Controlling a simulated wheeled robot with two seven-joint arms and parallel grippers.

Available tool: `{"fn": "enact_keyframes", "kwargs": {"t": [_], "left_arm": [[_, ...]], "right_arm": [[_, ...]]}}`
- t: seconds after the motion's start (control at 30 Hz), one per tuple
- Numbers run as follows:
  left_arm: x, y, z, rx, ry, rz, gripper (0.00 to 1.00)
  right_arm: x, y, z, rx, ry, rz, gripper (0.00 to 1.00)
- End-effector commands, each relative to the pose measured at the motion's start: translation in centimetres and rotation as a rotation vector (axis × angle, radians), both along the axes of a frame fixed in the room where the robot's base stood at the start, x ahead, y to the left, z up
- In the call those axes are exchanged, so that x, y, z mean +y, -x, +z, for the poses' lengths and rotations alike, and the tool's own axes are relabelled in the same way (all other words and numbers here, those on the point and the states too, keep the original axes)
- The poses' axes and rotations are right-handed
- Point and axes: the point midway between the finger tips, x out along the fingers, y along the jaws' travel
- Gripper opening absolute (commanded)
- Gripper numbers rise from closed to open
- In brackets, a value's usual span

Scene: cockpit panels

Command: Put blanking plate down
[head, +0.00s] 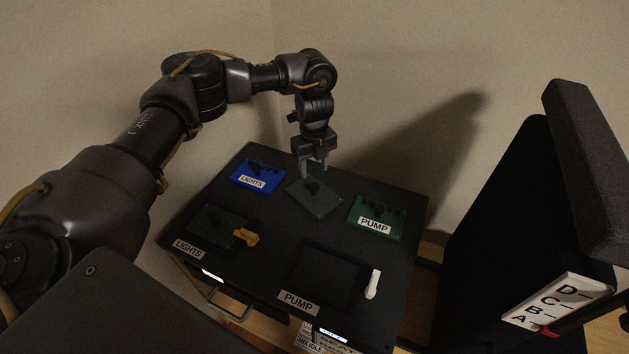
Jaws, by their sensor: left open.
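The dark grey blanking plate (325,202), with a black knob on it, lies on the black panel top (270,228) between the blue and green plates. It sits at an angle. My left gripper (314,171) points down just above and behind the plate's knob. Its fingers are apart, and I cannot tell whether they touch the plate. My right gripper is not in view.
A blue LIGHTS plate (257,177) and a green PUMP plate (375,219) lie on either side. A seat-like black block (500,215) stands right.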

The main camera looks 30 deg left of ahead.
Motion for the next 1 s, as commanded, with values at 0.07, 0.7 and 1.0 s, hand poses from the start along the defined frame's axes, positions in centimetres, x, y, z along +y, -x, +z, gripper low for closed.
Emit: {"fn": "enact_keyframes", "kwargs": {"t": [0.07, 0.7, 1.0], "left_arm": [[0.0, -0.1, 1.5, -0.003, -0.001, 0.000, 0.50], [0.0, 0.0, 3.7, 0.001, 0.000, 0.001, 0.50], [0.0, 0.0, 6.1, 0.000, 0.000, 0.001, 0.50]], "right_arm": [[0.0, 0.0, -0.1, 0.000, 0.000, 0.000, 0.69], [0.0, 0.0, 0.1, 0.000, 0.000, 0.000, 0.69], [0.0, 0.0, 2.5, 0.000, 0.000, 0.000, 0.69]]}}
